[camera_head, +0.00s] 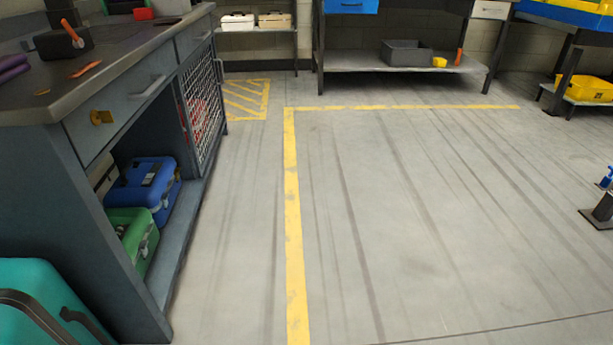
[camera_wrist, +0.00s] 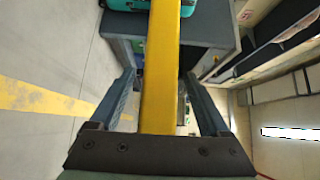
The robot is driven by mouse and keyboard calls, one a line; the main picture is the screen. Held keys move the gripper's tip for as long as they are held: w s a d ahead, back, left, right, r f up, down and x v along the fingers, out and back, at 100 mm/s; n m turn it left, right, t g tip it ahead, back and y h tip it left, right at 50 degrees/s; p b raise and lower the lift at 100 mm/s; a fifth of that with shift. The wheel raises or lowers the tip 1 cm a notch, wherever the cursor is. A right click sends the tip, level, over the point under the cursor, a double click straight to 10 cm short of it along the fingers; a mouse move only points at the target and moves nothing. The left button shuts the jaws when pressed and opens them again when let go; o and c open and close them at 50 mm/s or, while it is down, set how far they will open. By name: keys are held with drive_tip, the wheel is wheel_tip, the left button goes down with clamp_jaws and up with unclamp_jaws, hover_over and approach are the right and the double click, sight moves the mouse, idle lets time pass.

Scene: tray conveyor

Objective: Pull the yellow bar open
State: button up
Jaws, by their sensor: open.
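In the wrist view a long yellow bar (camera_wrist: 160,35) runs from the top edge down the middle to the dark palm of my gripper (camera_wrist: 160,72). My gripper is open. One finger shows on each side of the bar, with a visible gap between each finger and the bar. I cannot tell whether the bar touches the palm. The bar's far end is out of the picture. In the head view neither the long bar nor my gripper is seen.
A grey workbench (camera_head: 48,155) stands at the left, with a small yellow fitting (camera_head: 101,117) on its drawer front and blue (camera_head: 143,187) and green (camera_head: 134,235) cases below. A teal case (camera_head: 40,285) stands before it. The floor in the middle is clear.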

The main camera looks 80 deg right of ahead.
drive_tip(key=p+v, duration=0.1)
drive_tip(key=v, duration=1.1)
drive_tip(key=shift+p, duration=0.3)
